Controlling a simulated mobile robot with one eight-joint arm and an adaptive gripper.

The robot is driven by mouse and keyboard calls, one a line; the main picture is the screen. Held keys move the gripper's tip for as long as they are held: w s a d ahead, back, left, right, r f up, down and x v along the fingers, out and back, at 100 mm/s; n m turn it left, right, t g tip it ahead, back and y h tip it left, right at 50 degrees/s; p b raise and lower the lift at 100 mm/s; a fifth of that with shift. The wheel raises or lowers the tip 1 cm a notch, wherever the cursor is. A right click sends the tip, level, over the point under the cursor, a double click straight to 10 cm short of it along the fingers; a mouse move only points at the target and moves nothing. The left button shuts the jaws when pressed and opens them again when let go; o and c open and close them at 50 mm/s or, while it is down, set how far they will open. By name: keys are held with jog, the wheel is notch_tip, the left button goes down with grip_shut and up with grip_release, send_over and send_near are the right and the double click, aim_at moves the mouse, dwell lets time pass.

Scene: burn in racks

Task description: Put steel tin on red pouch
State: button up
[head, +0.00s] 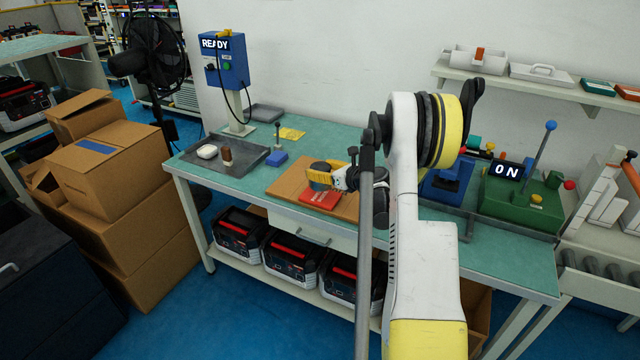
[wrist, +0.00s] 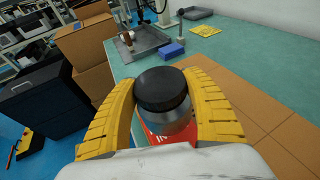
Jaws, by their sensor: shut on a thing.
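The steel tin (wrist: 163,95), a round metal can with a dark lid, is between the yellow fingers of my gripper (wrist: 165,105). My gripper is shut on it, and the lid faces the wrist camera. The red pouch (head: 320,199) lies flat on the board below and in front of the gripper. Part of the red pouch (wrist: 152,138) shows beneath the tin in the wrist view. I cannot tell whether tin and pouch touch.
The brown board (head: 285,186) lies on the green bench. A grey tray (head: 205,171) with small items, a blue block (head: 277,159) and a yellow note (head: 291,134) are to its left and behind. A green machine (head: 520,196) stands at the right.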

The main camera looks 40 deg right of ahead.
jog(key=shift+f+b, duration=0.9)
jog(key=shift+f, duration=1.05)
jog(key=shift+f, duration=0.2)
jog(key=o, duration=1.4)
jog(key=shift+o, duration=0.2)
jog(key=shift+r, duration=0.1)
